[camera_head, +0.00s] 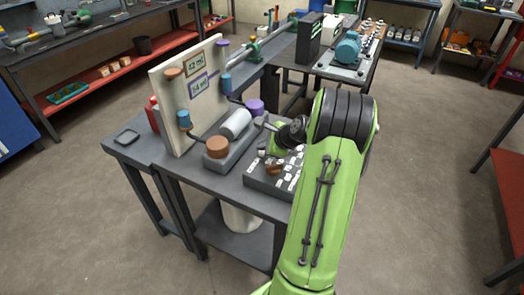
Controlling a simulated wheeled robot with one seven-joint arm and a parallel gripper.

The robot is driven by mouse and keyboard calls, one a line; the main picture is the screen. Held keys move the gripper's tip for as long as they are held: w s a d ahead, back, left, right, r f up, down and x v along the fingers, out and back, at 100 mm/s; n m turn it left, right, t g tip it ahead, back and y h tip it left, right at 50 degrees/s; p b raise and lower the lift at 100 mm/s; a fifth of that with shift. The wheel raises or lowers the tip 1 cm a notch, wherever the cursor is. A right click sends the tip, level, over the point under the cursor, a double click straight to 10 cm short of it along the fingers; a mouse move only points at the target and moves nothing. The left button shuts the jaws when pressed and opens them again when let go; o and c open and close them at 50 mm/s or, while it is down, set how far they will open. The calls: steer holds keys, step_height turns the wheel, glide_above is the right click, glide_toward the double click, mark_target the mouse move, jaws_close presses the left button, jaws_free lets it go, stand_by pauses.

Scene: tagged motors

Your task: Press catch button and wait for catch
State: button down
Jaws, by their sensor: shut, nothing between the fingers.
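My green arm reaches in from the lower right, and my gripper (262,121) is at its dark end, over the grey bench. It looks shut and empty, close to the purple round knob (255,105); I cannot tell whether they touch. The knob is at the far end of a dark base (226,159). A light grey cylinder (236,124) lies on the base, with a brown round knob (217,147) at its near end. I cannot tell which part is the catch button. Behind stands an upright cream panel (172,105) with two number displays, reading roughly 42 ml and 54 ml.
A dark tray (262,182) of small white pieces sits under my arm, partly hidden. A small dark dish (127,137) lies at the bench's left end. A blue motor (347,50) stands on a bench behind. Open floor lies to the right.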

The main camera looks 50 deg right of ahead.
steer(key=shift+f, duration=0.35)
stand_by(0.3)
steer(key=shift+r+p, duration=0.7)
steer(key=shift+r, duration=0.1)
step_height(320, 180, up, 6)
steer(key=p, duration=0.5)
steer(key=shift+p, duration=0.3)
